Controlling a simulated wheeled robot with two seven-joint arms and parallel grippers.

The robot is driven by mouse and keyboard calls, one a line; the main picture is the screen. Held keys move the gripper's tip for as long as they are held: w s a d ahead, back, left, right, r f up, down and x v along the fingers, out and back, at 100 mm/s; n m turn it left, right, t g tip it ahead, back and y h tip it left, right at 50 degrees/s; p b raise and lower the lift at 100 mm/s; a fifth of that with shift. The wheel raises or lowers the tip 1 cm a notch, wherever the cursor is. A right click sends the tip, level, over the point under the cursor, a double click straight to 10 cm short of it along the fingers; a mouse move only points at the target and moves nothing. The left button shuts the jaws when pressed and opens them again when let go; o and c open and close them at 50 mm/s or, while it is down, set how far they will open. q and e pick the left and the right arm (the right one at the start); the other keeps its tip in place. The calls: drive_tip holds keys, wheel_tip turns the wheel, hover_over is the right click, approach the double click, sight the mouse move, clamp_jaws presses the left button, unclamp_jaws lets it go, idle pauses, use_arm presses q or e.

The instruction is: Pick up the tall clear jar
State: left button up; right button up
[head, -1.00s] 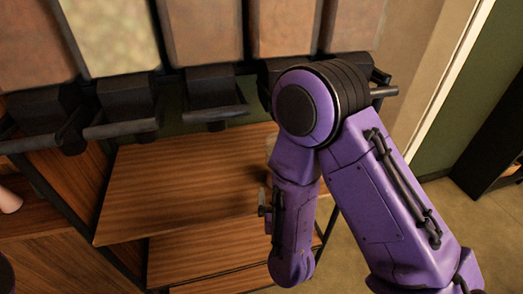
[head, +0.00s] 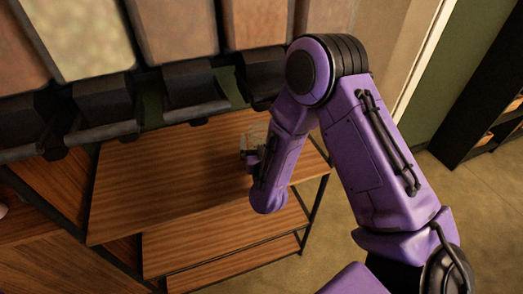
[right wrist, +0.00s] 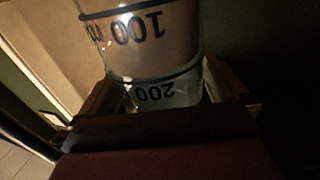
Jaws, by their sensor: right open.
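The tall clear jar (head: 256,134) stands on the wooden top shelf, near its right end, partly hidden behind my right arm in the head view. In the right wrist view the jar (right wrist: 150,55) is large, with dark printed marks reading 100 and 200 upside down. My right gripper (right wrist: 160,98) is open, with one finger on each side of the jar's lower part in that view. I cannot tell whether the fingers touch it. In the head view the right gripper (head: 250,160) is small and mostly hidden by my forearm. My left gripper is not in view.
A row of dispensers with dark spouts (head: 190,90) hangs above the back of the wooden shelf (head: 150,185). Lower shelves (head: 220,240) lie beneath. The shelf left of the jar is bare. A dark bookcase (head: 480,110) stands at the far right over open floor.

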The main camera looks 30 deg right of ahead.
drive_tip(key=c, duration=1.4)
drive_tip(key=shift+o, duration=0.2)
